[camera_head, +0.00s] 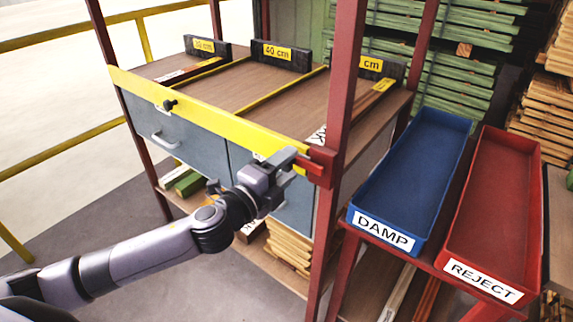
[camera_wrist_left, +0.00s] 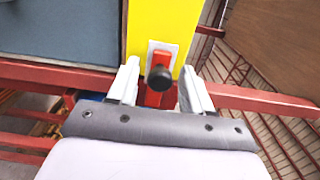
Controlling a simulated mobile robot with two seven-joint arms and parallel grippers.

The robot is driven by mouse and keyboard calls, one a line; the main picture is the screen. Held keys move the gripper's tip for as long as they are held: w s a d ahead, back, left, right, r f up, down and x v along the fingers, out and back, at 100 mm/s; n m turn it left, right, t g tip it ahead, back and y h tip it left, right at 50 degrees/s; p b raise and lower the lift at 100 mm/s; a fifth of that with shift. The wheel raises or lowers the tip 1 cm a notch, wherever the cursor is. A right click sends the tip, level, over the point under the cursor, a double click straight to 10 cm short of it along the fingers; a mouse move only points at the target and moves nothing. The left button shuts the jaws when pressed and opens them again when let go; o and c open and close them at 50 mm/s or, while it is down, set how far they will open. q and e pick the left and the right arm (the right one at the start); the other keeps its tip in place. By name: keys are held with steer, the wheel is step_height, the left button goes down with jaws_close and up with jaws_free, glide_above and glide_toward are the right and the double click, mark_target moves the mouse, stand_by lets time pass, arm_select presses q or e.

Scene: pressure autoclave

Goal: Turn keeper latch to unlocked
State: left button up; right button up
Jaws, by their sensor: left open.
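The keeper latch (camera_wrist_left: 156,97) shows in the left wrist view as a red lever with a black round knob, in front of a white plate on the end of a yellow bar (camera_wrist_left: 148,25). My left gripper (camera_wrist_left: 160,82) is open, with one pale finger on each side of the latch; I cannot tell whether either finger touches it. In the head view the left gripper (camera_head: 295,158) is at the right end of the yellow bar (camera_head: 205,113), beside a red bracket (camera_head: 322,166) on the post. There the gripper hides the latch. My right gripper is not in view.
The bar crosses the front of a grey drawer cabinet (camera_head: 190,138). A red post (camera_head: 339,110) stands just right of the gripper. A blue DAMP tray (camera_head: 412,165) and a red REJECT tray (camera_head: 500,200) lie farther right. A black knob (camera_head: 170,104) sits on the bar's left part.

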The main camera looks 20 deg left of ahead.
arm_select(q)
steer(key=shift+w+d, duration=0.1)
steer(key=shift+w, duration=0.15)
jaws_close()
